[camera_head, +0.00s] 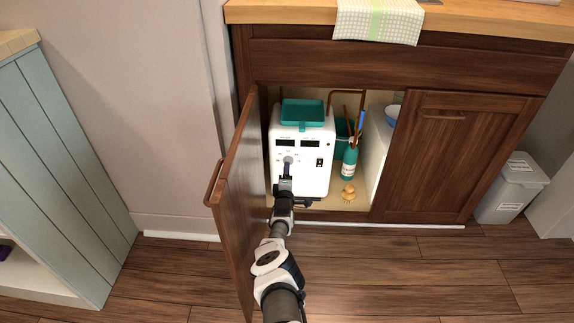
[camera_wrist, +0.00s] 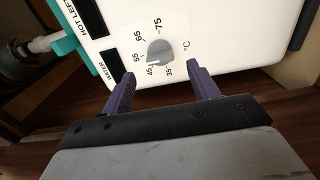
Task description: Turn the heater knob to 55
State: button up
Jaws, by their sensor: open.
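The heater (camera_head: 316,179) is a white box inside the open cabinet, with two dark displays and a teal tray on top. Its knob (camera_wrist: 161,51) is a small grey dial on the white front panel, with marks from 35 to 75 °C around it. A pale mark on the knob appears to be near 45. My gripper (camera_wrist: 162,77) is open, with one purple-grey finger towards each side of the knob. The fingertips look short of the knob and apart from it. In the head view my gripper (camera_head: 287,172) is in front of the panel and partly covers the dial.
The left cabinet door (camera_head: 239,190) stands open beside my arm; the right door (camera_head: 456,155) is shut. A teal bottle (camera_head: 349,163) and a small tan object (camera_head: 348,194) are right of the heater. A copper pipe (camera_head: 346,91) runs behind. A grey bin (camera_head: 511,187) stands farther right.

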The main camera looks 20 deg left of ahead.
jog(key=p+v, duration=0.9)
jog(key=v, duration=0.1)
dwell(0.5)
